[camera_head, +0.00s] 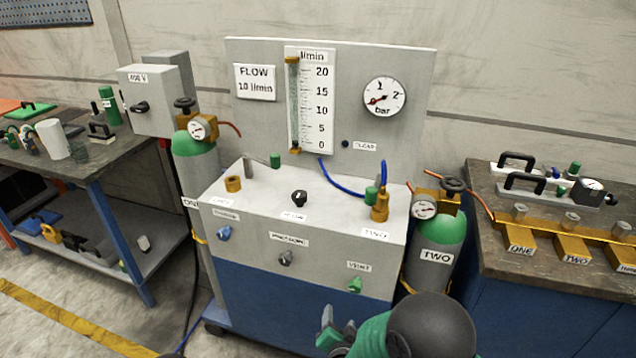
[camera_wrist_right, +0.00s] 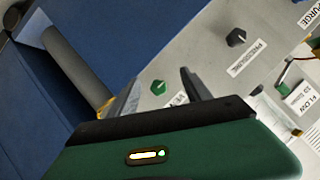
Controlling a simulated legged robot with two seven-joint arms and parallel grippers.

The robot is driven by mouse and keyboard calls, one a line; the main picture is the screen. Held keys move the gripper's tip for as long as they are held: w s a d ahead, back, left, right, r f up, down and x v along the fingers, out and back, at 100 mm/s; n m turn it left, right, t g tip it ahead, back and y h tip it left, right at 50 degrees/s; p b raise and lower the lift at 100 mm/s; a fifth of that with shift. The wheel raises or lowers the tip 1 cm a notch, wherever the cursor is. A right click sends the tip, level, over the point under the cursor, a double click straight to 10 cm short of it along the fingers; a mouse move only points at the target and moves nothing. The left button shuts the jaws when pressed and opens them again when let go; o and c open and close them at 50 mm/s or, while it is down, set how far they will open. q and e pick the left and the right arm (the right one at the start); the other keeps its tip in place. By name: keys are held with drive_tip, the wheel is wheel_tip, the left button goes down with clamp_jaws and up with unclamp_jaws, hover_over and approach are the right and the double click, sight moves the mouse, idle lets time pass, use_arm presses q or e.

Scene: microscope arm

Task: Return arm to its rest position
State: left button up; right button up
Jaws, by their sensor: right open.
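My right arm (camera_head: 425,330), with a dark rounded link and a green gripper body, comes in at the bottom of the head view. My right gripper (camera_head: 335,325) is open and empty, low in front of the blue cart, below the green vent knob (camera_head: 355,285). In the right wrist view the two fingers of the gripper (camera_wrist_right: 160,82) stand apart. The green knob (camera_wrist_right: 158,87) shows between and beyond them on the grey panel. I see no contact with the knob. My left gripper is not in view.
The grey cart panel (camera_head: 325,245) carries knobs, fittings and a blue hose. Gas bottle TWO (camera_head: 440,240) stands at its right, another bottle (camera_head: 195,165) at its left. Benches flank both: a left one (camera_head: 70,178) and a right one (camera_head: 500,265). Open floor (camera_head: 30,335) lies at lower left.

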drive_tip(key=s+d+r+n+g, duration=0.2)
drive_tip(key=s+d+n+g, duration=0.25)
drive_tip(key=s+d, duration=0.4)
drive_tip(key=s+d+r+n+g, duration=0.3)
drive_tip(key=s+d+g, duration=0.2)
drive_tip(key=s, duration=0.7)
drive_tip(key=w+r+p+v, duration=0.1)
drive_tip(key=w+p+v, duration=0.2)
drive_tip(key=p+v, duration=1.2)
drive_tip(key=shift+d+g, duration=0.35)
drive_tip(key=shift+d, duration=0.15)
